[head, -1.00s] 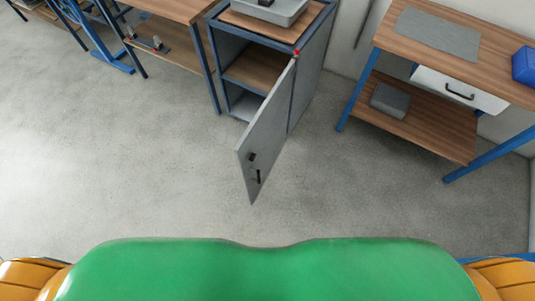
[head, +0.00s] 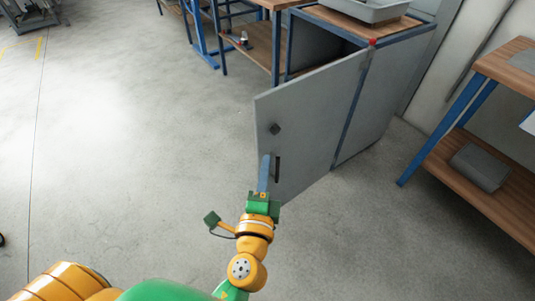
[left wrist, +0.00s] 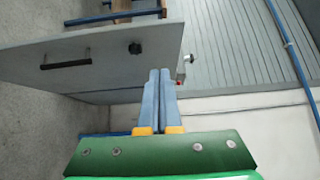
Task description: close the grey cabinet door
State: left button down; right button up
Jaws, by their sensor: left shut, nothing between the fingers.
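The grey cabinet door (head: 312,120) stands open, swung out toward me from its hinge side at the right. It carries a dark knob (head: 275,129) and a black bar handle (head: 277,167). My left gripper (head: 265,160) is shut and empty, its blue fingers in front of the door near the handle; contact cannot be told. In the left wrist view the door (left wrist: 110,55) fills the upper left, with the handle (left wrist: 66,64) and knob (left wrist: 135,48) to the left of the shut fingers (left wrist: 160,72). My right gripper is not in view.
The cabinet (head: 383,100) has a grey tray (head: 365,8) on top. A bench (head: 490,205) with a grey box (head: 480,167) on its lower shelf stands at the right. Another table (head: 262,50) stands behind the door.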

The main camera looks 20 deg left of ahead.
pick_arm(q)
jog(key=p, duration=0.2)
send_near(262, 115)
jog(key=w+d, duration=0.2)
jog(key=d, duration=0.1)
jog(key=w+a, duration=0.3)
jog(key=shift+w, duration=0.15)
jog(key=shift+w+a+p, duration=0.25)
jog(key=shift+a+p, duration=0.05)
jog(key=shift+a, duration=0.2)
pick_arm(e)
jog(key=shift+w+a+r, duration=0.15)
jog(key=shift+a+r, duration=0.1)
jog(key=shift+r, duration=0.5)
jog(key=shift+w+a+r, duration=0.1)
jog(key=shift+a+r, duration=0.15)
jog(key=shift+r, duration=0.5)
